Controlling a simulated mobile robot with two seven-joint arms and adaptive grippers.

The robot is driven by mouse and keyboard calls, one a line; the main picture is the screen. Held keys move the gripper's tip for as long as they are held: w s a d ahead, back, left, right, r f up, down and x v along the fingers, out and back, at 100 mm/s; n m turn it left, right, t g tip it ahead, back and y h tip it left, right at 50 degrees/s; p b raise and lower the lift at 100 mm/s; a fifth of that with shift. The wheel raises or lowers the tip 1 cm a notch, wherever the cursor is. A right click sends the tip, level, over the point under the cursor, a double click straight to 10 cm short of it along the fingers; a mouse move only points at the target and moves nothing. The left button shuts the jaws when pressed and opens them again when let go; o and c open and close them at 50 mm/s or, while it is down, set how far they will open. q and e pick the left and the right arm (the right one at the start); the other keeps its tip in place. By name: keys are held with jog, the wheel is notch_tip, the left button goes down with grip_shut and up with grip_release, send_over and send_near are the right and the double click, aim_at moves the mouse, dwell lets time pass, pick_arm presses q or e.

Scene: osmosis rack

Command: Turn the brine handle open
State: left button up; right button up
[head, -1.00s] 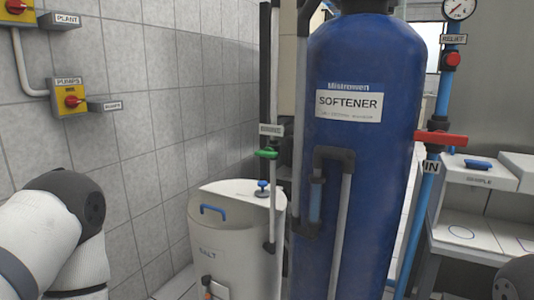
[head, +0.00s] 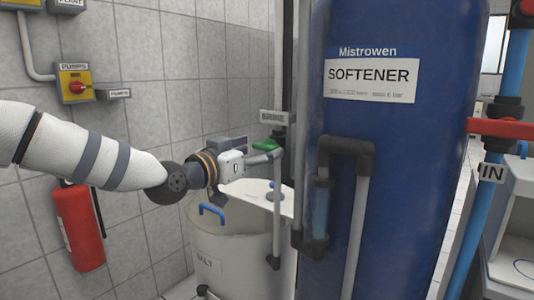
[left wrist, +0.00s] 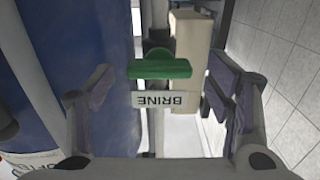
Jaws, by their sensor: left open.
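The green brine handle (head: 266,145) sits on a thin vertical pipe left of the blue softener tank, below a small BRINE label (head: 273,117). It lies crosswise to its pipe in the left wrist view (left wrist: 160,69), with the label (left wrist: 166,100) upside down there. My left gripper (head: 272,156) is close to the handle in the head view. In the left wrist view its two fingers (left wrist: 162,88) are spread wide, one on each side of the handle, with a gap to each. Nothing is held. My right gripper is out of view.
The blue softener tank (head: 400,200) stands just right of the handle, with grey pipes in front. A white salt tank (head: 235,245) stands below my left gripper. A tiled wall and a red extinguisher (head: 78,228) are at the left.

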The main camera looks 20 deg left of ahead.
pick_arm(q)
jog(key=shift+x, duration=1.5)
jog(key=c, duration=1.2)
jog(key=shift+o, duration=0.2)
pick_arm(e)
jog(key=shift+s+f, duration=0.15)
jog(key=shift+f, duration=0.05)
pick_arm(q)
jog(key=shift+n, duration=0.4)
jog(key=n, duration=0.3)
jog(key=shift+r, duration=0.1)
jog(key=n, duration=0.4)
jog(key=shift+n, duration=0.3)
jog(key=n+b, duration=0.1)
jog(key=n, duration=0.3)
jog(key=shift+f, duration=0.2)
jog(key=n+b, duration=0.1)
jog(key=n, duration=0.4)
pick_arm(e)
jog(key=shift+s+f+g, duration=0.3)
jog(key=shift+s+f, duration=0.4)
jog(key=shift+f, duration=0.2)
pick_arm(q)
jog(key=shift+r+n, duration=0.15)
jog(key=shift+n, duration=0.25)
